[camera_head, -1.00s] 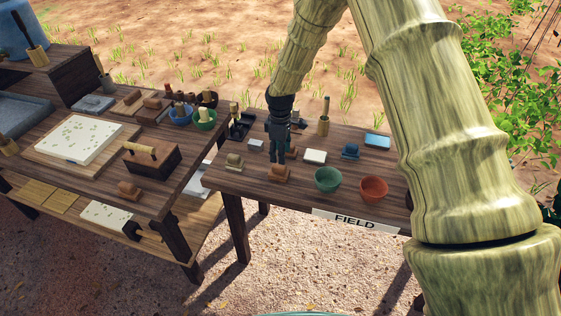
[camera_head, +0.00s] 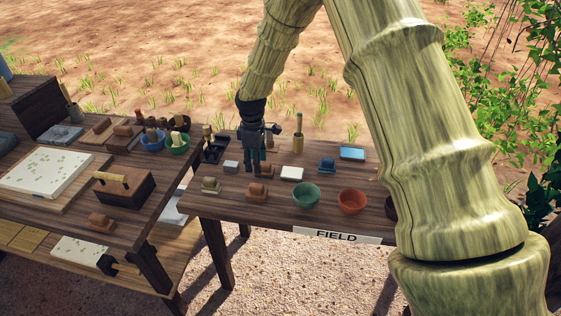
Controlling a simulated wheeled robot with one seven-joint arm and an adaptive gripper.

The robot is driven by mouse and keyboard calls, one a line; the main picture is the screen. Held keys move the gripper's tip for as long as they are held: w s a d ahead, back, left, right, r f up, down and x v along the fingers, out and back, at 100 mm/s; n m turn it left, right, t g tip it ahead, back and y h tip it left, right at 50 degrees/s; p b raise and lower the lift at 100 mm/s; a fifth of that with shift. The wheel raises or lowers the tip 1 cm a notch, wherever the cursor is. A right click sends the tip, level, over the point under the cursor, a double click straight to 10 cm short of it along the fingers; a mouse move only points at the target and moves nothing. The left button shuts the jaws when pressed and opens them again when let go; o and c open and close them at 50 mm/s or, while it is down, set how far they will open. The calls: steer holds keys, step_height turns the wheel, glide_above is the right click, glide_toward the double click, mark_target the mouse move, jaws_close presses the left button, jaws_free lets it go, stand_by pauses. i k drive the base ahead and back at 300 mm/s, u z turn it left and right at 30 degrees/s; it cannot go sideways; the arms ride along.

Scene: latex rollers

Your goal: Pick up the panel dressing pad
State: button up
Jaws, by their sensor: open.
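Several small handled pads stand on the dark wooden table with the FIELD sign (camera_head: 337,236). They are a brown pad (camera_head: 257,193) near the front, another brown pad (camera_head: 268,172) behind it, an olive pad (camera_head: 211,185) at the left and a blue pad (camera_head: 327,165) at the right. I cannot tell from their looks which is the panel dressing pad. My gripper (camera_head: 252,171) points down, open and empty, among them. Its fingertips show just behind the front brown pad and left of the rear one, partly covering the view there. Their height above the table is unclear.
A green bowl (camera_head: 306,196) and an orange bowl (camera_head: 352,201) stand at the front right. A white block (camera_head: 291,174), a grey block (camera_head: 231,167) and a light blue tray (camera_head: 352,153) are nearby. A second, crowded workbench (camera_head: 135,234) stands left. My arm hides the table's right end.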

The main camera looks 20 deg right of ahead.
mark_target(327, 166)
steer(key=z, duration=1.3)
